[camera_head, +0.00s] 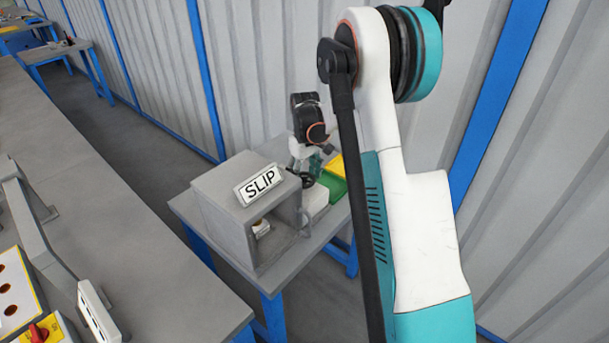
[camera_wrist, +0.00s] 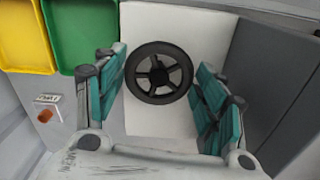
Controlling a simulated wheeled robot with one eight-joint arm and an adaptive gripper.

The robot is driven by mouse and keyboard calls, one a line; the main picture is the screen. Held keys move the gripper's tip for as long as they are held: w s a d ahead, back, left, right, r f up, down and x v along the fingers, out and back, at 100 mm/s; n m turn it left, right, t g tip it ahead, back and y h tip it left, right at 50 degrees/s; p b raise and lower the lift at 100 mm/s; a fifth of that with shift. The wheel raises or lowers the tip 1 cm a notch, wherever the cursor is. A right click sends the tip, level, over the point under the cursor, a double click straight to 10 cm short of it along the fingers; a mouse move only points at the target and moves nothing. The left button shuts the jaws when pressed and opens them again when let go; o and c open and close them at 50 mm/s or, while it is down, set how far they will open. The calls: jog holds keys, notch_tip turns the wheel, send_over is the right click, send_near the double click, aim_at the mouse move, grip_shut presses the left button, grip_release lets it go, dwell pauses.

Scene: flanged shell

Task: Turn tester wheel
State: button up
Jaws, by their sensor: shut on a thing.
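The tester wheel (camera_wrist: 158,75), a black spoked wheel, is on the face of a white tester block (camera_wrist: 160,121) in the wrist view. The teal fingers of my gripper (camera_wrist: 160,68) stand on the wheel's left and right sides, closed on its rim. In the head view my gripper (camera_head: 308,163) is low over the small table, at the dark wheel (camera_head: 306,180) beside the grey box. My arm partly hides the table's right side there.
Yellow (camera_wrist: 27,38) and green (camera_wrist: 80,32) bins lie beside the tester. A corrugated wall is behind.

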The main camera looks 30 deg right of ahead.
aim_at(305, 179)
jog(key=shift+d+n, duration=0.1)
jog(key=shift+n, duration=1.9)
jog(key=o, duration=1.1)
jog(key=shift+w, duration=0.1)
jog(key=shift+c, duration=0.2)
notch_tip(305, 179, up, 12)
